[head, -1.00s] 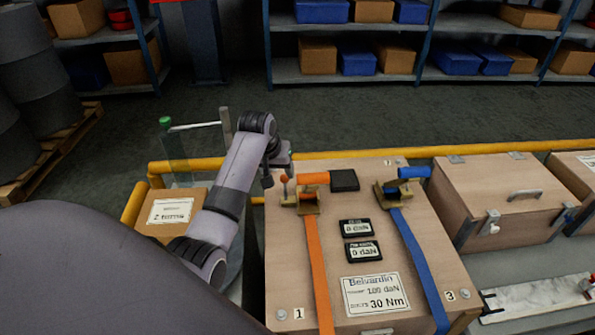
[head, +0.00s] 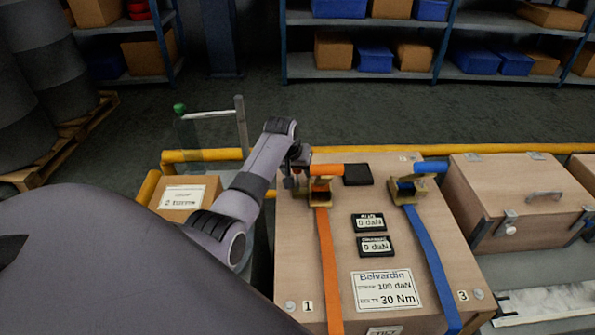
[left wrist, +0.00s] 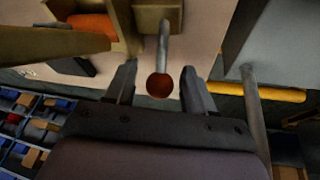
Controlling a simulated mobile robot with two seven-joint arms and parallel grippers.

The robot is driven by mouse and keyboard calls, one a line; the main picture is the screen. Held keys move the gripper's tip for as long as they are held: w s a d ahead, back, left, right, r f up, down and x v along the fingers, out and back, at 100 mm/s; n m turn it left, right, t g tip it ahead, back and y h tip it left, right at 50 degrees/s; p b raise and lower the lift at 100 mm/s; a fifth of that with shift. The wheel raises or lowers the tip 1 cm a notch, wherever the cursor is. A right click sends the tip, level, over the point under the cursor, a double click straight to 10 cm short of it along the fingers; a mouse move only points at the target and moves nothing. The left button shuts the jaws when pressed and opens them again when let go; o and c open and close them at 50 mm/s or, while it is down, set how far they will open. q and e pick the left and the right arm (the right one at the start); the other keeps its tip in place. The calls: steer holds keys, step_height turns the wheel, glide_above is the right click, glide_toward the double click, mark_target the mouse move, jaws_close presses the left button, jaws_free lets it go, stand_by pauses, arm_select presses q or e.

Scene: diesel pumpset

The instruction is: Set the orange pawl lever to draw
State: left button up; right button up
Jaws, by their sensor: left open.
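My left gripper (left wrist: 158,74) is open, with one finger on each side of the knob and visible gaps between. In the head view my left gripper (head: 294,180) is at the left side of the brass ratchet (head: 320,190) of the orange strap (head: 328,265). It hides the pawl lever there. The ratchet's orange handle (head: 326,169) points right. My right gripper is not in view.
The blue strap (head: 428,255) and its ratchet (head: 408,190) are on the right of the same wooden crate (head: 298,255). Two small displays (head: 369,222) and (head: 376,246) read 0 daN. A yellow rail (head: 350,150) runs behind. A latched wooden box (head: 500,195) stands to the right.

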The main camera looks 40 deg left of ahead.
arm_select(q)
jaws_close()
